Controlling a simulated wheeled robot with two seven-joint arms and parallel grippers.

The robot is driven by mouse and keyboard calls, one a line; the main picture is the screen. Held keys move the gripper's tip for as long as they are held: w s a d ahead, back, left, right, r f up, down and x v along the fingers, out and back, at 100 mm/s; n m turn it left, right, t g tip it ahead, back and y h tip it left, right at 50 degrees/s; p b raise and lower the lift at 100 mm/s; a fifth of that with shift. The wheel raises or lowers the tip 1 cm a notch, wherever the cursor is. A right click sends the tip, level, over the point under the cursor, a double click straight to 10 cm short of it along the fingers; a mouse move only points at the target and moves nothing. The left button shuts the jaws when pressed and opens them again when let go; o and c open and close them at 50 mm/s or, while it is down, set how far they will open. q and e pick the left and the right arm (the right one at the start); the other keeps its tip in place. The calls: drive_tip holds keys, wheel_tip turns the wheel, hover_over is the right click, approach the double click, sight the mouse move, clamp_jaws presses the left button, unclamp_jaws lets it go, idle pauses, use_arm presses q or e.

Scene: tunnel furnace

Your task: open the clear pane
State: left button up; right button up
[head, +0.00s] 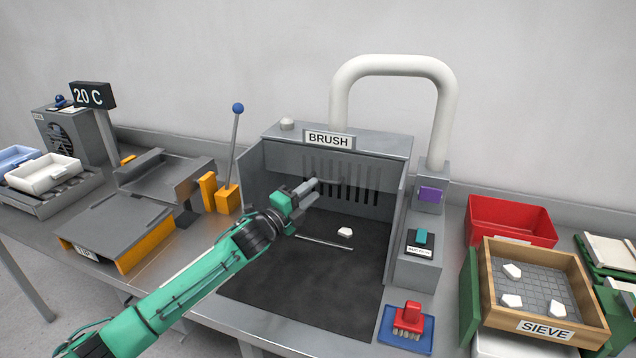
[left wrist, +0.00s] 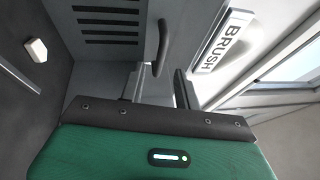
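The clear pane (head: 285,160) is a faint see-through sheet across the front of the grey booth marked BRUSH (head: 328,139); its lower edge is hard to make out. My left gripper (head: 310,191) is in front of the booth, below the sign. In the left wrist view, the left gripper (left wrist: 161,84) has its two fingers apart with nothing between them. A dark curved handle (left wrist: 162,48) shows just beyond the fingertips, roughly in line with the gap. In the head view the handle is not clearly seen, probably hidden by the gripper. My right gripper is not in view.
A white piece (head: 344,232) lies on the booth's dark floor, near a thin light bar (head: 324,242). A purple switch (head: 430,195) and a teal switch (head: 420,237) are at the booth's right. A blue-knobbed lever (head: 235,140) stands left. A red brush (head: 408,317) sits front right.

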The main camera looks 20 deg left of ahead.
sight(323, 182)
use_arm(q)
drive_tip(key=shift+x, duration=1.2)
drive_tip(key=shift+w+d, duration=0.2)
drive_tip(key=shift+w, duration=0.25)
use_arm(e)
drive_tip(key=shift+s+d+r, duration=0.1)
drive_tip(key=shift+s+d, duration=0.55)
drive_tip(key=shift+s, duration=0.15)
